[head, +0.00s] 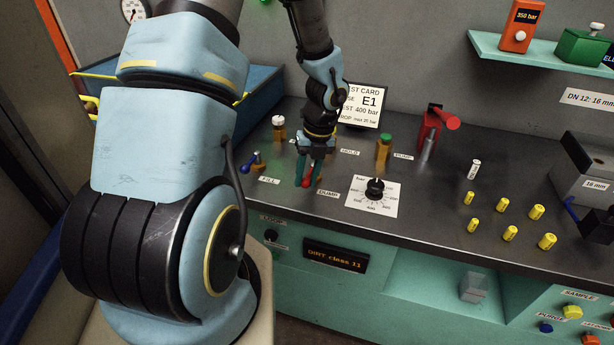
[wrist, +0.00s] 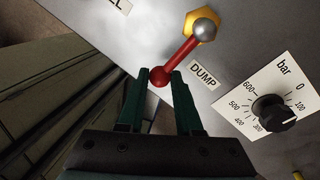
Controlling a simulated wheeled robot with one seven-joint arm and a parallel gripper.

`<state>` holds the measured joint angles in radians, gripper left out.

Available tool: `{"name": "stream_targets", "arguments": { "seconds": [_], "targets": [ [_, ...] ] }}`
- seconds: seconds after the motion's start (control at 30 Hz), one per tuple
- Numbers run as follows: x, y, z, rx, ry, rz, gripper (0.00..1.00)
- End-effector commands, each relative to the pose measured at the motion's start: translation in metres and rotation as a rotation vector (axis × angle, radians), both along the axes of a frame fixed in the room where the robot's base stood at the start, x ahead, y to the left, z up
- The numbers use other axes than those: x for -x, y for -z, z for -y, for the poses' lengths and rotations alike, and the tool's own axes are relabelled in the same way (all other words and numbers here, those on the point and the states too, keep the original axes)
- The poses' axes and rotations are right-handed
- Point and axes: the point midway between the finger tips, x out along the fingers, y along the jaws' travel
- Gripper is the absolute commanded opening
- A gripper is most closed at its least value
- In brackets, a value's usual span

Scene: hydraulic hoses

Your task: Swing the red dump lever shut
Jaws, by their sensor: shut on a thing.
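The red dump lever (wrist: 182,54) runs from a silver ball on a yellow hex base down to a red knob at its free end, in the wrist view. It lies slanted beside the DUMP label (wrist: 203,75). My gripper (wrist: 160,74) has its two dark green fingers shut on the red knob, one on each side. In the head view my gripper (head: 307,180) reaches down to the bench near its front edge, and its fingers hide most of the lever. Only a bit of red shows between and beside the fingertips there.
A dial on a white bar scale (head: 375,188) is right of the lever. A blue-handled valve (head: 251,164) by the FILL label stands left. A red pump (head: 430,130), a green-capped fitting (head: 384,147) and several yellow fittings (head: 510,232) stand on the dark bench.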

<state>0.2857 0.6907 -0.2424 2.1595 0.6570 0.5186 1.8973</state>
Motion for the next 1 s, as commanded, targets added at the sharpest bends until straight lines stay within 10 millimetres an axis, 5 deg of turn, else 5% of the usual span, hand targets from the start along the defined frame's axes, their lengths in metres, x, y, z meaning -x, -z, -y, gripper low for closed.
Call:
{"name": "stream_targets", "arguments": {
  "seconds": [0.03, 0.07, 0.3, 0.67, 1.0],
  "targets": [
    [-0.001, 0.000, -0.001, -0.001, -0.001, 0.002, 0.00],
    [-0.001, 0.000, -0.001, -0.001, -0.001, 0.002, 0.36],
    [-0.001, 0.000, -0.001, -0.001, -0.001, 0.001, 0.63],
    [-0.002, -0.007, 0.001, 0.000, -0.002, 0.004, 0.64],
    [-0.004, -0.067, 0.012, 0.002, -0.004, 0.008, 0.64]
  ]
}}
